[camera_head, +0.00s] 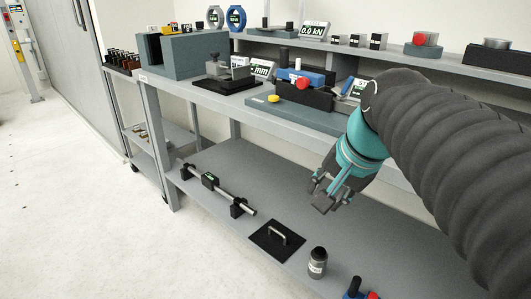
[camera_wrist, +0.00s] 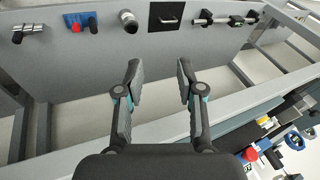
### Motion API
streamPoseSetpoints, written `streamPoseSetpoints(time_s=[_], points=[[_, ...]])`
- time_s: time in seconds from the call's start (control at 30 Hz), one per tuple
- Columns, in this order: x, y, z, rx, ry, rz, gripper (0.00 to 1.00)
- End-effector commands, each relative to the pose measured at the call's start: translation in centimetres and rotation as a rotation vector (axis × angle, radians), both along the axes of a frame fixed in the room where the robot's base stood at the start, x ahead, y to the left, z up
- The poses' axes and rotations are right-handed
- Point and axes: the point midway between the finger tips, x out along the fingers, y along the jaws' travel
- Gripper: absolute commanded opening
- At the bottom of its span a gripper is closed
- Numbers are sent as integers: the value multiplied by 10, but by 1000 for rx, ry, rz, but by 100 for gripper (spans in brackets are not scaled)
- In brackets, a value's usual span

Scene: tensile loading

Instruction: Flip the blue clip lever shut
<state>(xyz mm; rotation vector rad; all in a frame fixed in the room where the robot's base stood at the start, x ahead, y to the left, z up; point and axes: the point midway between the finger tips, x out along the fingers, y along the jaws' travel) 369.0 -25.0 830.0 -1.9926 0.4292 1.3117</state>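My gripper (camera_head: 328,196) hangs in front of the bench's upper top edge, above the lower shelf. The wrist view shows the gripper (camera_wrist: 159,70) open, with nothing between its fingers. A blue part (camera_head: 304,75) with a red knob sits on a black block on the bench top, left of my gripper; it also shows at the lower right of the wrist view (camera_wrist: 263,144). Another blue piece (camera_head: 352,293) with a black handle and red knob lies on the lower shelf, cut off by the picture edge; it shows whole in the wrist view (camera_wrist: 71,27). I cannot tell which is the clip lever.
The lower shelf (camera_head: 215,225) holds a rod with black blocks (camera_head: 210,181), a black plate with a handle (camera_head: 276,242) and a small jar (camera_head: 317,262). A grey box (camera_head: 190,53) and displays stand on the bench.

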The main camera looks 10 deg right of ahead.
Motion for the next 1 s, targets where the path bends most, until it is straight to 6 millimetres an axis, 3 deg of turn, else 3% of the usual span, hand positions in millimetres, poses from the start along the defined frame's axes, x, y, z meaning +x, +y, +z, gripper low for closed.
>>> streamPoseSetpoints(time_s=[0.3,0.8,1.0], points=[[-21,9,-29,-125,-22,179,38],[-27,12,-37,-155,-28,227,38],[-55,21,-77,-313,-56,466,38]])
